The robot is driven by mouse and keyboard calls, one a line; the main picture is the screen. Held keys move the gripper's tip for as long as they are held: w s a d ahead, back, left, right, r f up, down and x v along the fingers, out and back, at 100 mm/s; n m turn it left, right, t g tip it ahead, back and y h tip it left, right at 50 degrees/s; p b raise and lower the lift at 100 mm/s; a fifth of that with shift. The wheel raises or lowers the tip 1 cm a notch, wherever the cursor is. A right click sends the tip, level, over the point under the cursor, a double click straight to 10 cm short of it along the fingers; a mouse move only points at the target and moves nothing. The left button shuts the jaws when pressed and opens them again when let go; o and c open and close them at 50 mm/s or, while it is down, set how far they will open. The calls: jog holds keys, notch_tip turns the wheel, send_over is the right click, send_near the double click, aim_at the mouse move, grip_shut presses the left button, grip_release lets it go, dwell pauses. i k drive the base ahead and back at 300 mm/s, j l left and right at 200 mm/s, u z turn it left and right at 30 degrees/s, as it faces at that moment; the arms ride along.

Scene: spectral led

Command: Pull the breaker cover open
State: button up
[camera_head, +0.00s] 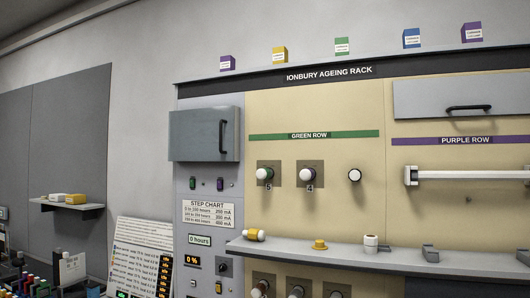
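A grey box-like cover (204,135) with a black vertical handle (222,136) near its right edge is on the upper left of the rack; it looks closed. A second, wider grey panel (450,96) with a black horizontal handle (468,108) is at the upper right above the purple row; it also looks closed. Neither carries a readable label, so I cannot tell from lettering which is the breaker cover. My gripper is not in view.
The rack's shelf (400,261) juts out below the sockets, holding a yellow-and-white part (254,235), a yellow knob (319,244) and a white cylinder (371,243). A long white bar (470,176) is mounted at right. A small wall shelf (66,206) is at left.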

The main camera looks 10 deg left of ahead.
aim_at(210, 134)
jog(key=u, duration=1.1)
jog(key=i+j, duration=0.2)
jog(key=i, duration=0.15)
jog(key=i+j+z, duration=0.1)
jog(key=i+j, duration=0.1)
jog(key=i, duration=0.1)
